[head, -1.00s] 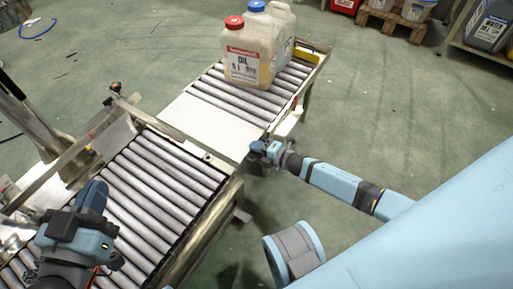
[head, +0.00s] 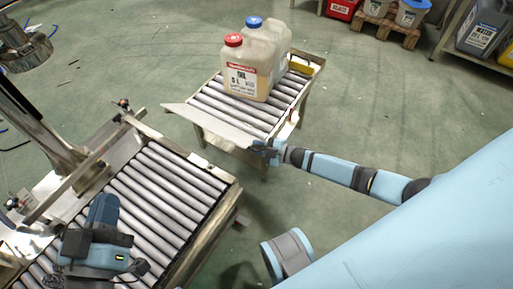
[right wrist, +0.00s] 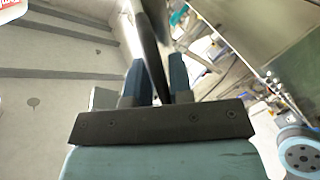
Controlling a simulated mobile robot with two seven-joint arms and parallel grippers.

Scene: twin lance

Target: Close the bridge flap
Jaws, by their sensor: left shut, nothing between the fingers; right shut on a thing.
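The bridge flap (head: 212,121) is a pale flat plate at the near end of the far roller conveyor (head: 264,116). It looks tilted, seen as a narrow strip, with floor showing between it and the near roller conveyor (head: 160,190). My right gripper (head: 266,151) is at the flap's right corner, shut on its edge. In the right wrist view, a thin dark edge (right wrist: 153,50) lies between the two dark blue fingers. My left gripper (head: 103,212) is shut and empty above the near conveyor's rollers; its fingertips are hard to make out.
Two jugs, one with a red cap (head: 243,75) and one with a blue cap (head: 268,38), stand on the far conveyor. A metal post (head: 35,120) and rail stand left of the near conveyor. Containers and a shelf are at the upper right. Green floor between is clear.

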